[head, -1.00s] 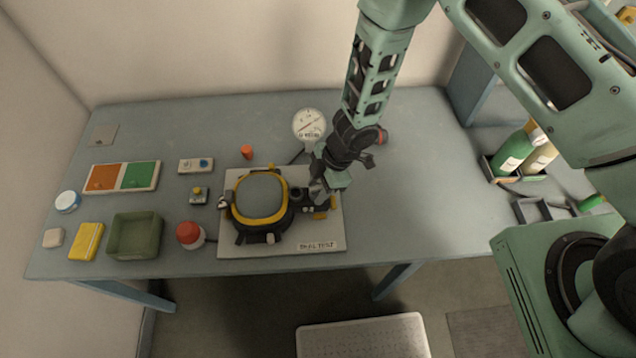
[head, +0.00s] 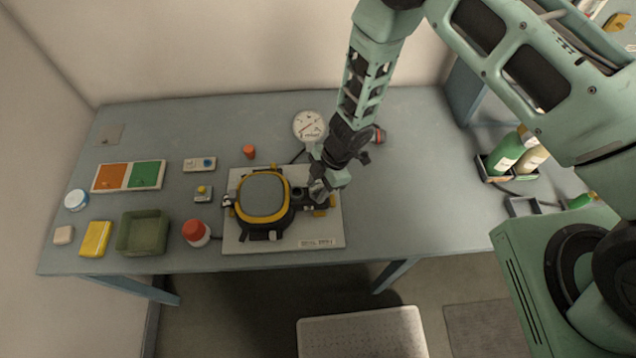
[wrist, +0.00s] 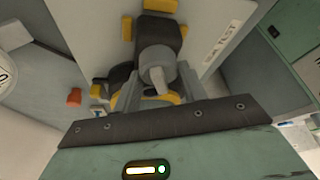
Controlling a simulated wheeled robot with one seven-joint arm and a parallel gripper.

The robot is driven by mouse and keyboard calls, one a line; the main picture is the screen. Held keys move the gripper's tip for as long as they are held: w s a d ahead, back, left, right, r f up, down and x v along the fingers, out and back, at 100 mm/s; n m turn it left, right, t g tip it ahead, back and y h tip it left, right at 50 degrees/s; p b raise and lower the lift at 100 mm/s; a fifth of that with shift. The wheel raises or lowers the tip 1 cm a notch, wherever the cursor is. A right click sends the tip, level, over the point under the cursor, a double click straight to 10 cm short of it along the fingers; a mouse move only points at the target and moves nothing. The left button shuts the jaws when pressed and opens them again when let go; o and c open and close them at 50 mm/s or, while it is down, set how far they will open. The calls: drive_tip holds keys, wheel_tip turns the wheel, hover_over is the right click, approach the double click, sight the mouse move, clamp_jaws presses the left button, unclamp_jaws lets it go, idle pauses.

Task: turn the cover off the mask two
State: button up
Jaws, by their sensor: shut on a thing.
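The mask (head: 264,196), with a grey window and a yellow rim, lies on a pale test board (head: 237,238) on the bench. My gripper (head: 317,192) is at the right side of the mask, low over the board. In the wrist view my gripper (wrist: 160,92) has its fingers on either side of a small grey round cover (wrist: 156,66), beside a dark block, and is shut on it. In the head view the cover is mostly hidden by my gripper. I cannot tell how far the cover is turned.
A dial gauge (head: 309,126) stands behind the board. Bottles (head: 505,153) stand at right. The bench right of the board is mostly clear.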

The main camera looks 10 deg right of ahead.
idle(0.5)
drive_tip(key=shift+f+n, duration=0.1)
drive_tip(key=shift+n, duration=0.4)
drive_tip(key=n+g+h, duration=0.1)
drive_tip(key=n, duration=0.2)
drive_tip(key=shift+d+n, duration=0.1)
drive_tip(key=shift+n, duration=0.3)
drive_tip(key=shift+n+g, duration=0.3)
drive_tip(key=shift+n, duration=0.1)
drive_tip(key=o, duration=1)
drive_tip(key=shift+n, duration=0.3)
drive_tip(key=shift+o, duration=0.2)
drive_tip(key=shift+h+b, duration=0.3)
drive_tip(key=b+v, duration=0.6)
drive_tip(key=v, duration=1.1)
drive_tip(key=shift+w, duration=0.2)
